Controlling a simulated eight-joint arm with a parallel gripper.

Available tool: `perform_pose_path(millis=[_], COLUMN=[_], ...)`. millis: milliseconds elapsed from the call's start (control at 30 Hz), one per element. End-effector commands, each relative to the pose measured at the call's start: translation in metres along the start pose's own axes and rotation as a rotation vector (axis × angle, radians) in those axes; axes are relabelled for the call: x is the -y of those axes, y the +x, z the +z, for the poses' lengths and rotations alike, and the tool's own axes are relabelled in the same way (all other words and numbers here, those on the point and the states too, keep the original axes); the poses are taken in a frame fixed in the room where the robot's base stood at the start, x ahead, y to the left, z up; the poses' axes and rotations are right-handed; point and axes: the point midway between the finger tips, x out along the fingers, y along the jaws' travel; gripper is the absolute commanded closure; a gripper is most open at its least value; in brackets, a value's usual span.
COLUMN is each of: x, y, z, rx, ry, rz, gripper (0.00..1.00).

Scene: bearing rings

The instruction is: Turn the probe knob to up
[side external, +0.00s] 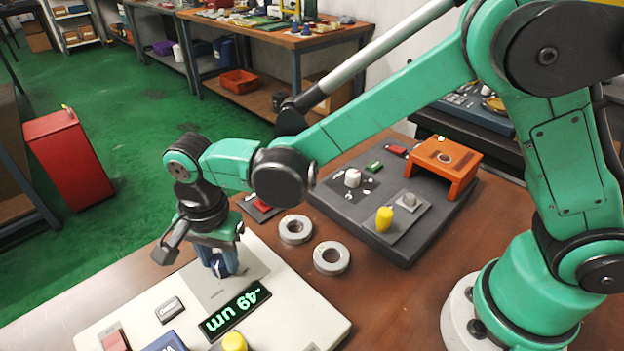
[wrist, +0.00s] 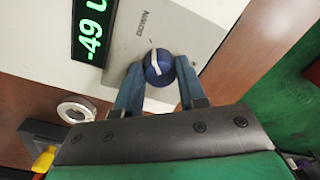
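The probe knob (wrist: 159,68) is a round dark blue knob with a white line across its top, on a grey plate (wrist: 170,30) of the light console. In the wrist view the white line runs nearly up and down, tilted slightly. My gripper (wrist: 161,72) has its two blue fingers on either side of the knob, with a small gap showing beside it. Whether a finger touches it is unclear. In the side view my gripper (side external: 222,266) points down at the console (side external: 300,300), and the fingers largely hide the knob. The green display (side external: 235,311) reads -49 um.
Two metal rings (side external: 295,229) (side external: 331,258) lie on the wooden table behind the console. A dark board (side external: 335,205) holds a yellow peg (side external: 384,218) and an orange stand (side external: 448,160). A grey button (side external: 171,310) and a yellow knob (side external: 234,342) are on the console.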

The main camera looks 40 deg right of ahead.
Motion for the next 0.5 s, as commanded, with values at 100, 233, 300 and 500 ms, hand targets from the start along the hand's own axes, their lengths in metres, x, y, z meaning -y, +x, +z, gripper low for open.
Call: perform_pose_path(millis=[100,233,300,500], x=[-0.0004,-0.0005,-0.0005,-0.0004], y=[-0.0002,-0.0003,-0.0002,-0.0001], z=[0.0,0.0,0.0,-0.0001], rx=[0.0,0.0,0.001,0.004], ry=[-0.001,-0.011,-0.027,-0.118], rz=[0.002,0.002,0.003,0.003], gripper=[1.0,1.0,1.0,1.0])
